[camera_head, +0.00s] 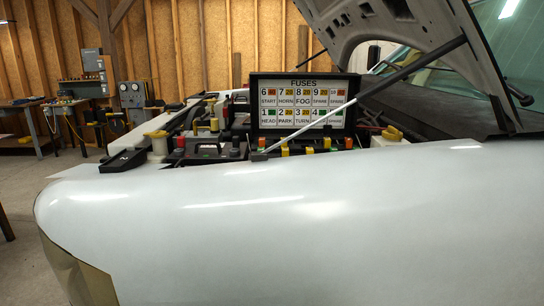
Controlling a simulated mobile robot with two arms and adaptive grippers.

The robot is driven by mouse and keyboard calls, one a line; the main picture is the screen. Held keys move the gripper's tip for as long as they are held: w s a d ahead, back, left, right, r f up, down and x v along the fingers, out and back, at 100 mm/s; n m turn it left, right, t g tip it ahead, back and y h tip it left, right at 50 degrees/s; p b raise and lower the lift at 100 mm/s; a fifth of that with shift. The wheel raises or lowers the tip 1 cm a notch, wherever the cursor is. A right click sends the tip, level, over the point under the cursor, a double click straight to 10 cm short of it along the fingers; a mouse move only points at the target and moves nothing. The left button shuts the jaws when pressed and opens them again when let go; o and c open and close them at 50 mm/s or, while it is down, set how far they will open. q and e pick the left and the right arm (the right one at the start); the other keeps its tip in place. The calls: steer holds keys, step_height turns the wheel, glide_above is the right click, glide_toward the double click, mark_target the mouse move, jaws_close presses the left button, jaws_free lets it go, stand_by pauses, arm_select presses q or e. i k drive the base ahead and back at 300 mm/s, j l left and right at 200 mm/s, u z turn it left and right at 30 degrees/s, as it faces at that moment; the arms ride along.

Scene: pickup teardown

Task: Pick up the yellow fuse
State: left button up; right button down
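Small yellow fuses stand in the row below the fuse chart, one yellow fuse (284,150) left of centre and another yellow fuse (309,150) to its right. The bases of the fuses are hidden behind the fender edge. Neither of my grippers is in view.
The white truck fender (260,225) fills the foreground between me and the engine bay. A prop rod (310,125) slants up across the chart to the raised hood (410,35). A yellow-capped reservoir (158,142) stands at left. Workbenches line the left wall.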

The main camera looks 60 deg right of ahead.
mark_target(328, 142)
steer(key=i+l+z, duration=0.1)
steer(key=z, duration=2.45)
steer(key=i, duration=0.05)
